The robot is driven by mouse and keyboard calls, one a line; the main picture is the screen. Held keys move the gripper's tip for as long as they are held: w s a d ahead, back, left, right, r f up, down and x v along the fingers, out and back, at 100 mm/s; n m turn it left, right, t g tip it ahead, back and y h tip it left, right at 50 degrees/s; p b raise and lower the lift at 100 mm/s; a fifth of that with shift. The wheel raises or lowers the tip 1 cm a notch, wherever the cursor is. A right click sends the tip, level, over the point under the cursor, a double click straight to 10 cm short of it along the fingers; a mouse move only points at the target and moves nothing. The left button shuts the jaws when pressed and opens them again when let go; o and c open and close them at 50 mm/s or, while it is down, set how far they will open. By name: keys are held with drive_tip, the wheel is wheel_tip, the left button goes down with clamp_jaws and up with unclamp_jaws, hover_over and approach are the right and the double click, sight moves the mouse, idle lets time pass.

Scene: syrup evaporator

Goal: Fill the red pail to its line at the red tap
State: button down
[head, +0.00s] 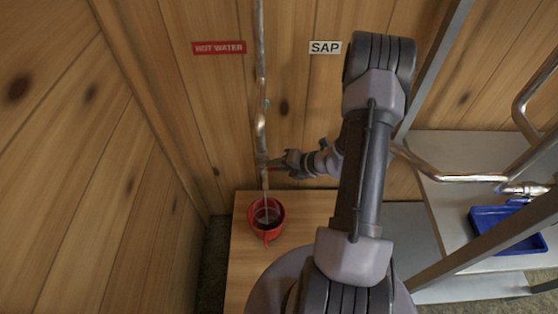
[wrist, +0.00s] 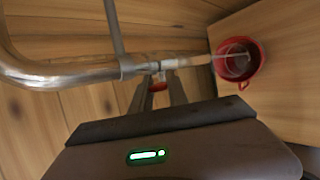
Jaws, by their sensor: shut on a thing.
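The red pail (head: 279,217) stands on a wooden top below the tap pipe (head: 262,130). In the wrist view the pail (wrist: 258,64) is at the upper right, under the pipe's outlet. A thin pale stream runs from the outlet into the pail, and some liquid seems to show inside. I cannot make out a fill line. My gripper (head: 274,163) is at the tap, above and apart from the pail. In the wrist view my gripper (wrist: 160,92) is shut on the small red tap handle (wrist: 158,86).
A red HOT WATER sign (head: 218,48) and a white SAP sign (head: 325,48) are on the plank wall. A metal bench (head: 455,155) with a blue tray (head: 510,245) and pipes stands at the right. The wooden top (head: 243,255) is bare around the pail.

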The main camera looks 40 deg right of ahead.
drive_tip(key=shift+w+a+r+g+h+p, duration=0.25)
drive_tip(key=shift+a+r+g+h+p, duration=0.1)
drive_tip(key=shift+r+g+h+p, duration=0.3)
drive_tip(key=shift+f+n, duration=0.15)
drive_tip(key=shift+n, duration=0.15)
drive_tip(key=c, duration=1.3)
unclamp_jaws()
drive_tip(key=shift+w, duration=0.1)
drive_tip(key=p+v, duration=0.1)
drive_tip(key=v, duration=0.4)
drive_tip(key=p+v, duration=0.2)
drive_tip(key=v, duration=0.4)
drive_tip(key=p+v, duration=0.1)
drive_tip(key=v, duration=0.5)
drive_tip(key=shift+a+r+p, duration=0.25)
drive_tip(key=shift+r+p, duration=0.1)
drive_tip(key=shift+r, duration=0.05)
